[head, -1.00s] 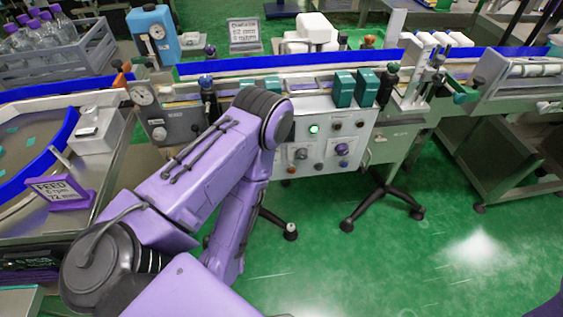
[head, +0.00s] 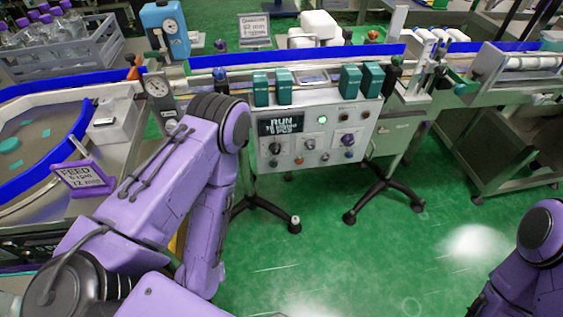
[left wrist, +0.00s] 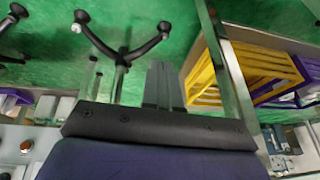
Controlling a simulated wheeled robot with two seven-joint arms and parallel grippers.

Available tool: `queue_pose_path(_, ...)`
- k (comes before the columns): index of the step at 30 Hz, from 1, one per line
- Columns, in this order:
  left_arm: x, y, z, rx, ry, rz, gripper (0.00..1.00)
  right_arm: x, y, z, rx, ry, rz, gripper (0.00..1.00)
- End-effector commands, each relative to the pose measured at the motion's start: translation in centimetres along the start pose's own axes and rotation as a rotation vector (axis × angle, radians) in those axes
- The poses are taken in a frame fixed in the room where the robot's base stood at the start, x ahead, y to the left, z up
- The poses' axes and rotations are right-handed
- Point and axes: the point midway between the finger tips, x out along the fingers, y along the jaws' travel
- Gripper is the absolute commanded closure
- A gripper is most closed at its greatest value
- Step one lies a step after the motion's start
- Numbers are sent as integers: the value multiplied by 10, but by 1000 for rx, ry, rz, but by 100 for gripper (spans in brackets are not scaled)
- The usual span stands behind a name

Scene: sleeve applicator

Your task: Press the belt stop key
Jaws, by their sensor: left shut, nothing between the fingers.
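The white control panel (head: 375,122) hangs below the conveyor in the head view. It carries a dark display reading RUN (head: 281,126), a lit green lamp (head: 322,119), dark knobs and small buttons. I cannot tell which one is the belt stop key. My left arm reaches to the panel's left side, and its gripper is hidden there. In the left wrist view my left gripper (left wrist: 165,85) is shut and empty, pointing over the green floor. A pale panel with a red button (left wrist: 27,145) shows at that view's lower left. My right arm is at the lower right, its gripper out of frame.
The conveyor with blue rails (head: 230,62) runs above the panel. Teal blocks (head: 261,88) stand along its front edge. A purple FEED sign (head: 84,178) is at left. Yellow racks (left wrist: 205,80) show in the wrist view.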

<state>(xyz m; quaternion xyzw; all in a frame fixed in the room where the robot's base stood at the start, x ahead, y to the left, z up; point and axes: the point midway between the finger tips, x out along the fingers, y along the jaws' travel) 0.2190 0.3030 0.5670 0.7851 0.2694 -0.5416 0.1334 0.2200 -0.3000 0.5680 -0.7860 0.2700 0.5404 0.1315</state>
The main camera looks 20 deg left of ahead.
Motion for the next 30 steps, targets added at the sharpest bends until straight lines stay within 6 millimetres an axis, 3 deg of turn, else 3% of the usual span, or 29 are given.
queue_pose_path(8, 3, 3, 0, -1, 3, 8, 100, 3, 0, 2, 0, -1, 2, 57)
queue_pose_path(11, 22, 24, 0, -15, 22, 66, 100, 22, -1, 9, 0, 0, 1, 57)
queue_pose_path(14, 53, 72, -7, -45, 73, 203, 100, 59, -5, 24, 0, -1, 1, 57)
queue_pose_path(16, 72, 116, -20, -75, 132, 334, 100, 90, -7, 38, 0, -1, 1, 57)
queue_pose_path(20, 87, 199, -59, -140, 284, 606, 100, 147, -12, 61, 0, -1, 1, 57)
queue_pose_path(24, 70, 268, -114, -222, 496, 897, 100, 207, -18, 86, 0, -1, 1, 57)
queue_pose_path(27, 43, 293, -149, -275, 639, 1062, 100, 236, -20, 98, 0, -1, 1, 57)
queue_pose_path(30, 17, 302, -171, -308, 733, 1164, 100, 250, -22, 104, 0, -1, 1, 57)
